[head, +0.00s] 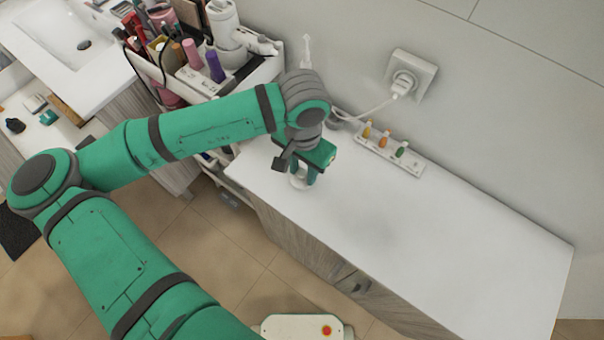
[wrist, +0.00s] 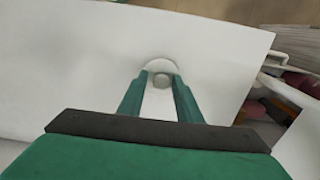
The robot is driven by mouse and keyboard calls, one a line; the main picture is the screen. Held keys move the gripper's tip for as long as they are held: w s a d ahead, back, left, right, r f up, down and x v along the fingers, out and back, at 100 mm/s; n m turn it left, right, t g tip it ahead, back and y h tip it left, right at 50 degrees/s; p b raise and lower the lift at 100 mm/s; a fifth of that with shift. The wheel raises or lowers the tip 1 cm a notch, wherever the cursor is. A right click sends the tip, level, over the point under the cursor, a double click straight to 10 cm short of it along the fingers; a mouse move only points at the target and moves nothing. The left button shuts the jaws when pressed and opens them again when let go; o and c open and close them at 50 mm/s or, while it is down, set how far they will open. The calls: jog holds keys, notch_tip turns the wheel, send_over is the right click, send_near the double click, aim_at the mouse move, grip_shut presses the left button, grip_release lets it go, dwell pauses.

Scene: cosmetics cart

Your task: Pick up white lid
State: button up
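The white lid (head: 298,185) is a small round piece on the white countertop, near its left end in the head view. It also shows in the wrist view as a pale disc (wrist: 160,65) with a greyish round knob in its middle. My gripper (head: 303,178) points down over the lid. In the wrist view its two green fingers (wrist: 161,75) stand on either side of the knob, with a narrow gap seeming to remain. My gripper partly hides the lid in the head view. I cannot tell whether the fingertips touch the lid.
A power strip (head: 408,162) with colored plugs lies along the wall, right of my gripper. A wall socket (head: 408,75) is above it. A cart of cosmetics (head: 250,75) stands close at the left. The countertop's right part (head: 460,250) is clear.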

jog(key=shift+c, duration=0.4)
jog(key=shift+a, duration=0.1)
grip_shut()
jog(key=shift+r, duration=0.1)
